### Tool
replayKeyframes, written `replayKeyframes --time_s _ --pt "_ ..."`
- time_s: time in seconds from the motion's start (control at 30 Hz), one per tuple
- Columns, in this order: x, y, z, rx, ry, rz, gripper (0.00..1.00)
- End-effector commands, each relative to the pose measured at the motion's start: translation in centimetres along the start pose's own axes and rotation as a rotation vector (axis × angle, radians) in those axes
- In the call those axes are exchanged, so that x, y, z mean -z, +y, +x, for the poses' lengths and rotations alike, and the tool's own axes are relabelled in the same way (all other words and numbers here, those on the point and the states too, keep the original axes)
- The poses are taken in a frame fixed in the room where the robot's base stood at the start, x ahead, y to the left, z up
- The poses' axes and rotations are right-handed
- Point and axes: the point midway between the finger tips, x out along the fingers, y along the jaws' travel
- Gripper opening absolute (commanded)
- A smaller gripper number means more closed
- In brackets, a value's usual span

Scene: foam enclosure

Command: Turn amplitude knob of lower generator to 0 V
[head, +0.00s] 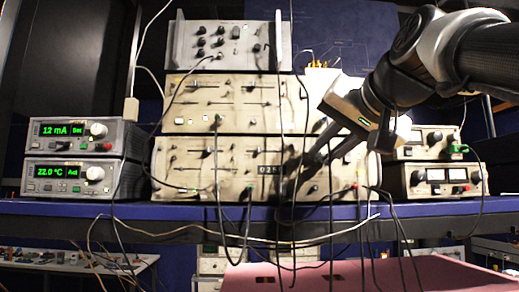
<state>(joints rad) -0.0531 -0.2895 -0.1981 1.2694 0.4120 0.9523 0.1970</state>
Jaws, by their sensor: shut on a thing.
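Two wide beige generators are stacked on the shelf, with dark knobs and sliders on their fronts. The lower generator (231,184) has a small dark display (269,169) with white digits, the last of which I cannot read surely. My gripper (308,168) reaches down and left from the upper right, its fingers against the right half of the lower generator's front. It is shut on a small knob there, which the fingers mostly hide. I cannot read the knob's setting or label. The upper generator (205,122) sits directly above.
A grey instrument (222,46) tops the stack. Two units with green displays (66,130) stand left, and two metered units (437,176) stand right. Several cables hang across the generators and over the blue shelf edge (290,213). A pink surface (400,275) lies below.

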Motion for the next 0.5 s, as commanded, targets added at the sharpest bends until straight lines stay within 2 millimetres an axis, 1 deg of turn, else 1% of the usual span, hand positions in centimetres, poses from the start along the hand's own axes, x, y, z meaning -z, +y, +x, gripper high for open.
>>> replayKeyframes --time_s 0.4,0.43,0.5 --pt "0.07 -0.03 -0.05 -0.001 0.002 -0.007 0.0" --pt "0.08 -0.03 -0.05 -0.001 0.002 -0.007 0.21" --pt "0.07 -0.03 -0.05 -0.001 0.002 -0.006 0.33"
